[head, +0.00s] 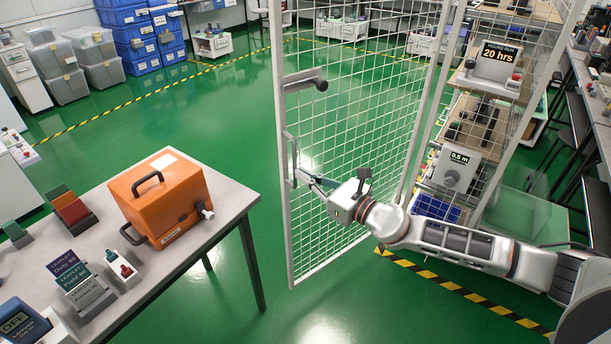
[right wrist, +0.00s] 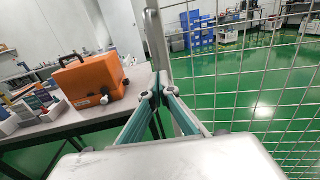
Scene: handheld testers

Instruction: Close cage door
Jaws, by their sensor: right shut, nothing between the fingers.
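The cage door (head: 355,130) is a tall white wire-mesh panel in a pale frame, standing open in the head view. A loop handle (head: 290,160) is on its free left edge, and a latch bar with a dark knob (head: 321,85) sits above it. My right gripper (head: 306,177) is shut and empty, with its fingertips close beside the handle; whether they touch it I cannot tell. My left gripper is not in view.
The cage shelves, with a "0.5 m" tester (head: 453,170) and a "20 hrs" sign (head: 497,58), stand right of the door. A grey table (head: 225,205) with an orange case (head: 160,200) is at left. Green floor is clear between table and door. Striped tape (head: 460,290) crosses the floor.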

